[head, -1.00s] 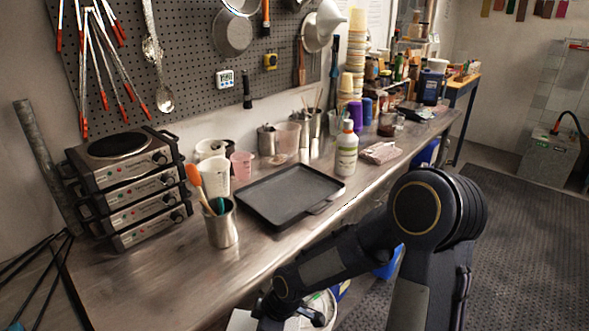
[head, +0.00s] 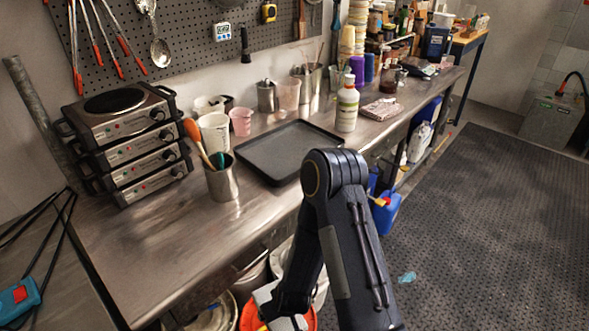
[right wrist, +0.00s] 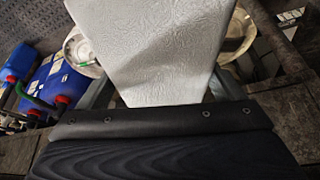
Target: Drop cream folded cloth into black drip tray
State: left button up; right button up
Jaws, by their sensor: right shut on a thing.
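The black drip tray (head: 283,152) lies flat on the steel bench, and its visible floor is empty. My right gripper (head: 283,314) is low at the bottom edge of the head view, in front of the bench and below its top. It is shut on a pale, embossed sheet-like thing, which looks like the cream folded cloth (right wrist: 150,45) and fills the middle of the right wrist view between the fingers (right wrist: 158,92). In the head view the held thing is mostly hidden or cut off. My left gripper is not in view.
A steel cup with utensils (head: 222,180) stands left of the tray, and a white bottle (head: 347,105) stands behind its right end. Stacked hot plates (head: 128,140) are at left. An orange-red bucket (head: 250,318) is below my gripper. The bench front left is clear.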

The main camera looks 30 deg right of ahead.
aim_at(293, 151)
jog(key=l, duration=1)
jog(key=i+l, duration=0.1)
jog(key=l, duration=0.9)
jog(key=l+u, duration=0.3)
jog(key=l, duration=0.15)
jog(key=l+u, duration=0.25)
jog(key=l, duration=0.2)
jog(key=k+l+u, duration=0.15)
jog(key=l+u, duration=0.15)
jog(key=l, duration=0.15)
jog(key=k+l+u, duration=0.15)
jog(key=l+u, duration=0.15)
jog(key=l, duration=0.15)
